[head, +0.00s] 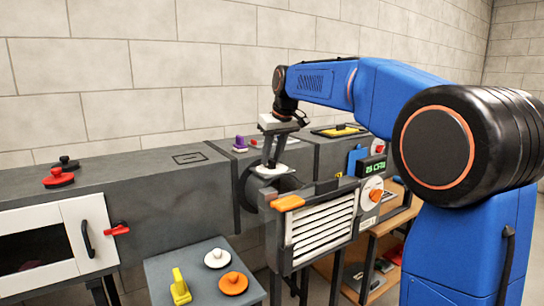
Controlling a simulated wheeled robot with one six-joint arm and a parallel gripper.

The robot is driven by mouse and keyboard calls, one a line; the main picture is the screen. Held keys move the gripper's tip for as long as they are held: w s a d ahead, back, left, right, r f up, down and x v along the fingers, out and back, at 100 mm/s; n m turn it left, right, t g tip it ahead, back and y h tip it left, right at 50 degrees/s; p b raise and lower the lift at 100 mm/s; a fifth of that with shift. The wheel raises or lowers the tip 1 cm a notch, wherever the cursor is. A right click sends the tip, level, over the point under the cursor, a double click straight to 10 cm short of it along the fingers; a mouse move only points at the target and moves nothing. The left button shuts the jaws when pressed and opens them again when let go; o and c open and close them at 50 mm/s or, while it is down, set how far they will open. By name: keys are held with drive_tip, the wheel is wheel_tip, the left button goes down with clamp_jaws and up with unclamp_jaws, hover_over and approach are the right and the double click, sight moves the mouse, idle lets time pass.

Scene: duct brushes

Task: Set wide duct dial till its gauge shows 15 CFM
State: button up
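A green-lit gauge (374,168) sits on the dark housing at the right of the louvred duct. Its small digits look like 25 CFM, but the first digit is hard to read. Just below it is a white round dial (371,190) with an orange-red mark or knob. Which dial the task calls the wide duct dial is not labelled legibly. My gripper (269,164) points down over a white round piece (270,171) on the dark round duct fitting, left of the gauge and dial. Its fingertips are close to that piece; contact and finger gap are unclear.
An orange handle (288,203) juts out above the white louvred grille (320,232). Another red knob (379,146) is behind the gauge. A low grey table (205,277) holds a yellow piece, a white disc and an orange disc. Red and black knobs top the left duct.

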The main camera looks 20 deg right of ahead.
drive_tip(key=shift+c, duration=0.7)
clamp_jaws()
drive_tip(key=shift+n+g+y, duration=0.25)
drive_tip(key=shift+n+y, duration=0.25)
drive_tip(key=shift+n, duration=0.95)
drive_tip(key=shift+n+g+y, duration=0.25)
drive_tip(key=shift+n+y, duration=0.25)
drive_tip(key=shift+n, duration=0.95)
drive_tip(key=shift+o, duration=0.7)
unclamp_jaws()
